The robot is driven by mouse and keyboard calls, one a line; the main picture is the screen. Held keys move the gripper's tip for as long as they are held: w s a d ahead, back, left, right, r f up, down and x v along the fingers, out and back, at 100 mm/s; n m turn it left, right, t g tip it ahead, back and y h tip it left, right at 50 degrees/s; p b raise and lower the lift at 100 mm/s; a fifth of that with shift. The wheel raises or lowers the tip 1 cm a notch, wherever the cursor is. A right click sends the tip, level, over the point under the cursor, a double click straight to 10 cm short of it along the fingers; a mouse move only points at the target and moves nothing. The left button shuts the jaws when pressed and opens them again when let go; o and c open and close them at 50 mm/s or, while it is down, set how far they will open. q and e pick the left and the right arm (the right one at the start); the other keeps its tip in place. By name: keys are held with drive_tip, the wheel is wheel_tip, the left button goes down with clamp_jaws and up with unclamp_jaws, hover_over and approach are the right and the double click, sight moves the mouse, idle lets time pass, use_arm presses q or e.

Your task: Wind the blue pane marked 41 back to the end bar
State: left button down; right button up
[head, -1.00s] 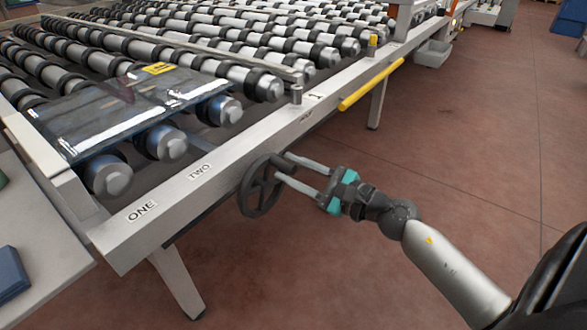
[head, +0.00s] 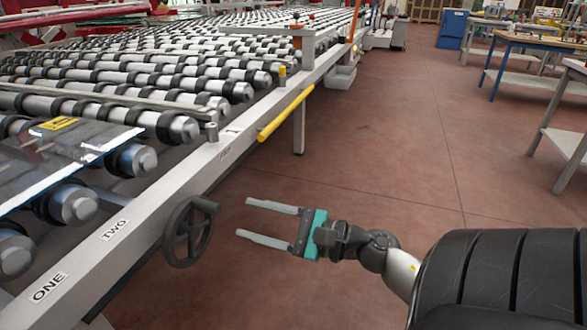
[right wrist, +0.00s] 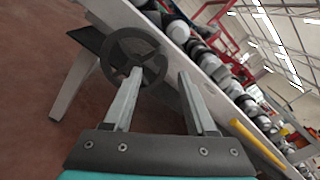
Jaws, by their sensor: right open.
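The blue-tinted glass pane (head: 75,155) lies on the rollers at the left of the head view, cut off by the frame edge. It bears a yellow label (head: 55,123) whose number I cannot read. A dark handwheel (head: 174,240) with a side handle (head: 205,205) is mounted on the frame rail; it also shows in the right wrist view (right wrist: 150,67). My right gripper (head: 242,217) is open and empty, its fingertips just right of the wheel and apart from it. A grey crossbar (head: 75,102) spans the rollers beyond the pane; I cannot tell whether it is the end bar. My left gripper is out of view.
The rail (head: 190,185) carries plates marked ONE (head: 48,287) and TWO (head: 113,230). A yellow bar (head: 285,113) runs along it farther back. The red floor to the right is clear up to a blue-legged table (head: 540,41) and grey bench.

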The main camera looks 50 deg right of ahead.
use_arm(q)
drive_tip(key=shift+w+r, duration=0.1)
use_arm(e)
drive_tip(key=v, duration=0.7)
drive_tip(key=shift+s, duration=0.15)
idle(0.5)
drive_tip(key=shift+d, duration=0.1)
idle(0.5)
